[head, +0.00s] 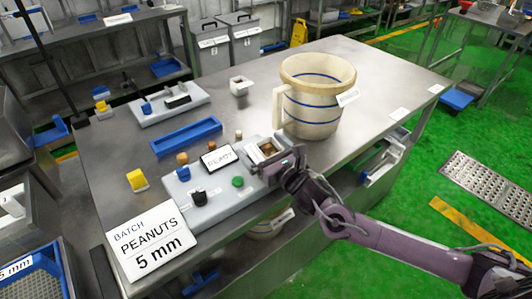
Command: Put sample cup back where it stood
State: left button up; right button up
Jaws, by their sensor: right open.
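My right gripper (284,166) is open, at the right end of a grey tester unit (222,205) near the table's front edge. Just beyond its fingers is a small square opening with brown contents (267,149); I cannot tell whether this is the sample cup or part of the unit. A small white square cup (240,87) stands alone further back on the table, apart from the gripper. The gripper hides part of the unit's right end. My left gripper is not in view.
A large cream bucket (316,105) with blue bands stands close behind my right gripper. The unit has a READY display (218,157) and a green button (238,182). A blue tray (186,137) and a "PEANUTS 5 mm" sign (150,240) are left. The table's right side is mostly clear.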

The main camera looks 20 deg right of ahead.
jog(key=shift+c, duration=0.3)
jog(key=c, duration=1)
jog(key=shift+c, duration=0.4)
jog(key=shift+r, duration=0.15)
